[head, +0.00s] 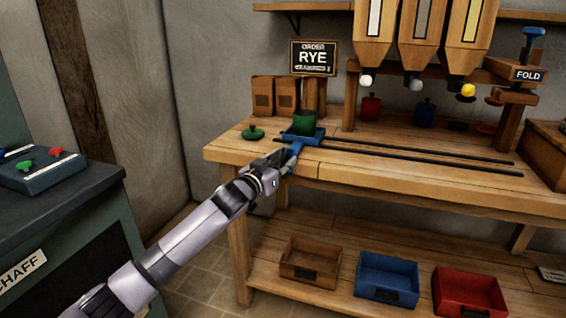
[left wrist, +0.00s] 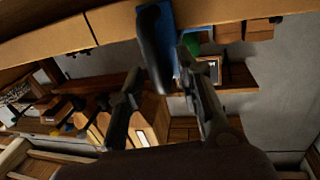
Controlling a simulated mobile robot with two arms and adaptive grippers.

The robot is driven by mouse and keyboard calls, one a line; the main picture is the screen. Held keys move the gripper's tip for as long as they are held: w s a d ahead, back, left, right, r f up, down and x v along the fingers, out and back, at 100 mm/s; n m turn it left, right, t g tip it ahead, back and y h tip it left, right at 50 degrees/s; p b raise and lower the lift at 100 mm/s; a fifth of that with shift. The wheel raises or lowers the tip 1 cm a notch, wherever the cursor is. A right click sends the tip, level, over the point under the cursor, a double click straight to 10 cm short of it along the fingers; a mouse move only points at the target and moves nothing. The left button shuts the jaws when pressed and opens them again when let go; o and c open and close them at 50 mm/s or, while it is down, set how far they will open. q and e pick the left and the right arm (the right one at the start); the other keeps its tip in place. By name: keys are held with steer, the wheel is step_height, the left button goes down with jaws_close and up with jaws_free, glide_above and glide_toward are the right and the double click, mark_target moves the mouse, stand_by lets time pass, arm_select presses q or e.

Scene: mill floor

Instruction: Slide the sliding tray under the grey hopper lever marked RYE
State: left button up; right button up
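The blue sliding tray (head: 318,133) sits at the left end of two dark rails on the bench, with a green container (head: 304,122) standing on it. My left gripper (head: 283,162) is at this handle. In the left wrist view the handle (left wrist: 168,45) lies between the spread fingertips, which do not look closed on it. The grey hopper lever (head: 415,83) hangs under the middle hopper, between the white lever (head: 366,79) and the yellow lever (head: 468,90), well right of the tray. My right gripper is out of view.
The rails (head: 420,153) run clear to the right. A sign (head: 313,58) reads RYE. A green lid (head: 253,133) lies left of the tray.

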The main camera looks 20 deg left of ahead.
arm_select(q)
steer(key=shift+w, duration=0.2)
steer(key=shift+c, duration=0.4)
steer(key=shift+d, duration=0.1)
jaws_close()
stand_by(0.3)
